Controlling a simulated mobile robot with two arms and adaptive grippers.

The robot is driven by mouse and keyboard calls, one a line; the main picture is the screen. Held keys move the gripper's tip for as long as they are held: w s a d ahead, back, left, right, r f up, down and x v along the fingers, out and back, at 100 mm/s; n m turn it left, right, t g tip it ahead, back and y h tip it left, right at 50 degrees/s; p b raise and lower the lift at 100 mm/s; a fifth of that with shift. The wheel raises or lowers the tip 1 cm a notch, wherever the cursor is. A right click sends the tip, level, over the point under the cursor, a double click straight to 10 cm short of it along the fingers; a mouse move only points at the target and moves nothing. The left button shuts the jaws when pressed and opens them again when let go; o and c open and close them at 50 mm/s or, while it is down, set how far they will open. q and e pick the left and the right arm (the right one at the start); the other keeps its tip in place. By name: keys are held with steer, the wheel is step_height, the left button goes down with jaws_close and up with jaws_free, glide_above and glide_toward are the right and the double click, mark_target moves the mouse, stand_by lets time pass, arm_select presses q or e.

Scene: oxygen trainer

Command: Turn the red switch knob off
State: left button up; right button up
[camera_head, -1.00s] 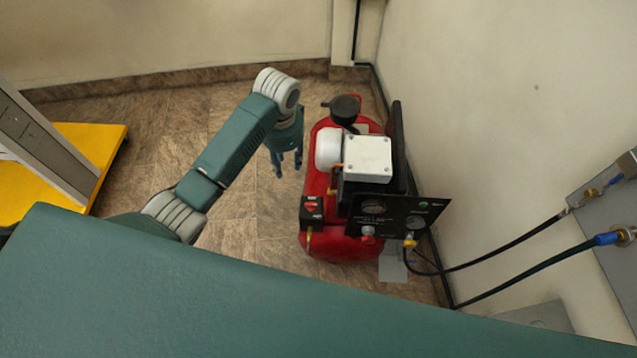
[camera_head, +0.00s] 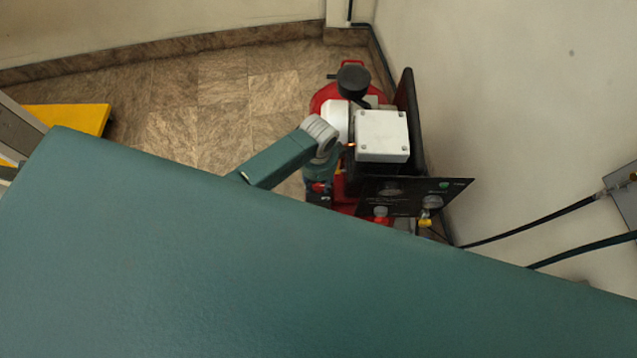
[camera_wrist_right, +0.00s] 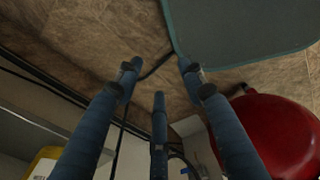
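The red switch knob (camera_head: 319,187) shows as a small red patch on the dark switch box at the left side of the red compressor (camera_head: 325,98). My left gripper (camera_head: 318,179) is right above the switch box, pointing down, and partly covers it. Its fingers are small and dark here, so I cannot tell whether they are open or touch the knob. My right gripper (camera_wrist_right: 157,78) shows in the right wrist view with its three blue fingers spread open and nothing between them. The red tank (camera_wrist_right: 270,135) is to the right of those fingers.
A white box (camera_head: 382,135) and a black gauge panel (camera_head: 450,190) are right of my left gripper. Black hoses (camera_head: 530,222) run to a wall plate at the right. A yellow platform (camera_head: 75,117) stands at the left. The tiled floor between is clear.

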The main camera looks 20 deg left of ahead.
arm_select(q)
steer(key=shift+d+f, duration=0.1)
steer(key=shift+f, duration=0.7)
steer(key=shift+c, duration=0.8)
jaws_close()
arm_select(e)
steer(key=shift+w+a+f, duration=0.15)
steer(key=shift+w+a, duration=0.05)
steer(key=shift+a, duration=0.2)
